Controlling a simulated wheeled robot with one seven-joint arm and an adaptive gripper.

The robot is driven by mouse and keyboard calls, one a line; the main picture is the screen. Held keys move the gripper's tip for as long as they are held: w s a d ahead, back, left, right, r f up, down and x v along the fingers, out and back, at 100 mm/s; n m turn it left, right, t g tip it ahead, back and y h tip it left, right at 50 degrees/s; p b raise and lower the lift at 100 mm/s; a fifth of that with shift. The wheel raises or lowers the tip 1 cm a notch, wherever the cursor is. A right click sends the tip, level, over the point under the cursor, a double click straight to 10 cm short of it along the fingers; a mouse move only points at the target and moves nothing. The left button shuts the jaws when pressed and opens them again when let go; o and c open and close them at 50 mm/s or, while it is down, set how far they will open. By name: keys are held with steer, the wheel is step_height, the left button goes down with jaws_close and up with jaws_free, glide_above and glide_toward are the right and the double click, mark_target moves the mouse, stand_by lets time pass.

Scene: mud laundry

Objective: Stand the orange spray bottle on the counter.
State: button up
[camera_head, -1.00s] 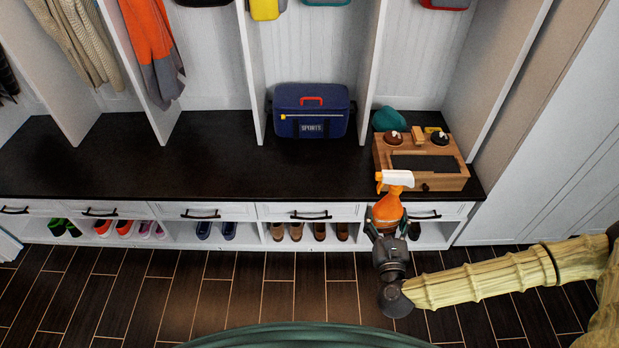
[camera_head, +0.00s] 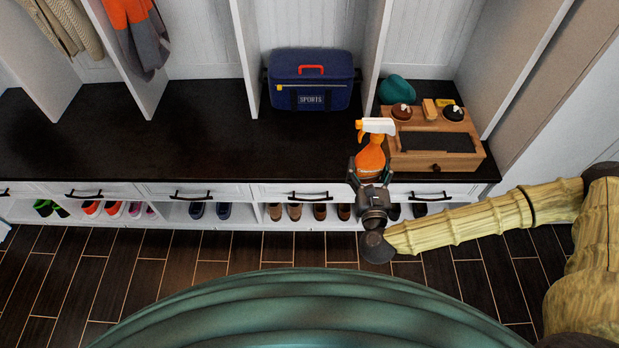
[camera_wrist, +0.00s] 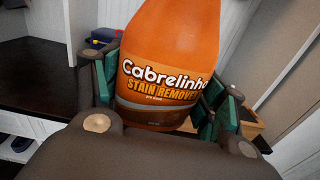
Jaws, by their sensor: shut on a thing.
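The orange spray bottle (camera_head: 371,157) has a white and orange trigger head and is held upright. In the wrist view its orange body (camera_wrist: 165,60) with the "Cabrelinho Stain Remover" label fills the middle. My gripper (camera_head: 369,178) is shut on the bottle's lower part, with a finger on each side; the fingers also show in the wrist view (camera_wrist: 160,105). The dark counter (camera_head: 180,140) runs behind the bottle. The bottle appears at the counter's front edge, just left of the wooden box. I cannot tell whether its base is over the counter or touching it.
A wooden box (camera_head: 437,162) with brushes and tins on top stands right of the bottle, with a teal cap (camera_head: 396,90) behind it. A blue sports bag (camera_head: 311,98) stands at the back, by an upright divider (camera_head: 373,55). Left of the bag the counter is clear.

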steer(key=w+a+f+b, duration=0.2)
steer(key=a+f+b, duration=0.75)
steer(key=b, duration=0.65)
steer(key=w+a+f+b, duration=0.3)
steer(key=a+f+b, duration=0.3)
steer(key=f+b, duration=0.8)
steer(key=w+b, duration=0.1)
steer(key=w, duration=0.4)
steer(key=w+b, duration=0.2)
steer(key=w, duration=0.3)
steer(key=w+r+b, duration=0.1)
steer(key=w+b, duration=0.1)
steer(key=w, duration=0.3)
steer(key=shift+w, duration=0.2)
steer(key=shift+w+f+b, duration=0.1)
steer(key=shift+f+b, duration=0.7)
steer(key=shift+f, duration=0.95)
steer(key=shift+f, duration=0.15)
steer(key=o, duration=1.4)
steer(key=shift+o, duration=0.3)
